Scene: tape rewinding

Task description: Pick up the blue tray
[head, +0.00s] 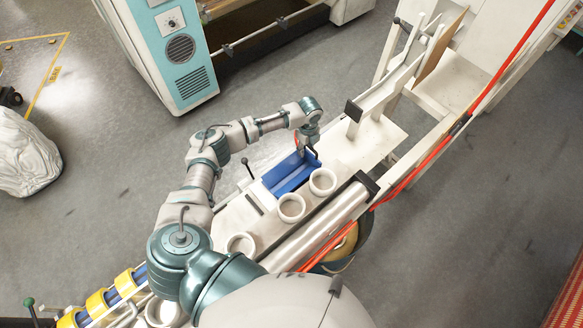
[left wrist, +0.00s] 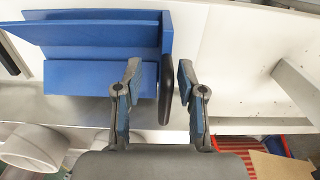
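The blue tray (head: 285,178) lies on the white work surface in the middle of the head view. It fills the upper left of the left wrist view (left wrist: 90,78), with a dark handle (left wrist: 166,88) on its right end. My left gripper (head: 307,150) is over the far right end of the tray. In the left wrist view its open fingers (left wrist: 158,78) stand on either side of the dark handle, with a gap visible on the right side. Whether the left finger touches the tray cannot be told. My right gripper is not in view.
White rings (head: 323,182) stand on the surface just right of the tray, with another ring (head: 291,208) nearer. A long metal roller (head: 325,222) runs beside them. A red cable (head: 425,165) runs along the machine's right side. A teal and white cabinet (head: 172,50) stands behind.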

